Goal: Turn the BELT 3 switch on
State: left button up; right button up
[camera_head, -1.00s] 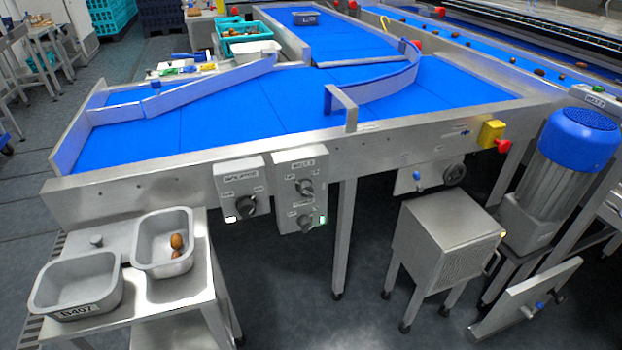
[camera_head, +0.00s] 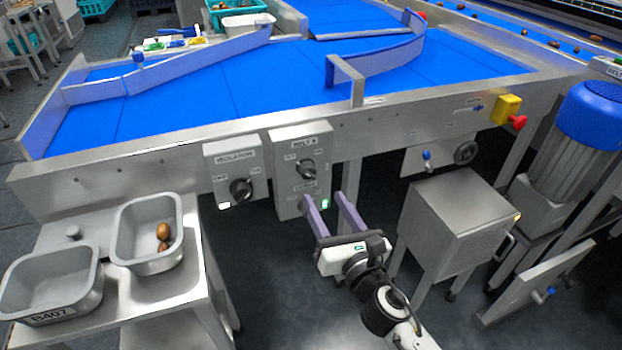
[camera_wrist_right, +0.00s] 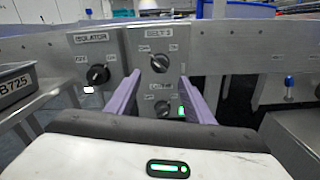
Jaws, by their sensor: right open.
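The BELT 3 box (camera_head: 287,150) is a grey panel on the front of the conveyor frame, with an upper dark knob (camera_head: 306,169) under the BELT 3 label. A lower knob shows in the right wrist view (camera_wrist_right: 163,108); in the head view my finger partly covers it. A green light (camera_head: 324,204) glows beside it. I cannot tell for certain which way the upper knob points. My right gripper (camera_head: 325,197) is open and empty, its purple fingers pointing at the box from the front. In the wrist view the upper knob (camera_wrist_right: 160,63) appears between the fingertips. My left gripper is out of view.
The ISOLATOR box (camera_head: 223,160) with its dark knob and white light is just left. A stand with metal trays (camera_head: 60,285) is at lower left. A red-buttoned yellow box (camera_head: 507,110) and a steel cabinet (camera_head: 455,215) are to the right.

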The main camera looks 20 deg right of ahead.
aim_at(311, 176)
jog(key=w, duration=1)
jog(key=shift+a, duration=0.15)
jog(key=c, duration=1)
jog(key=shift+c, duration=0.2)
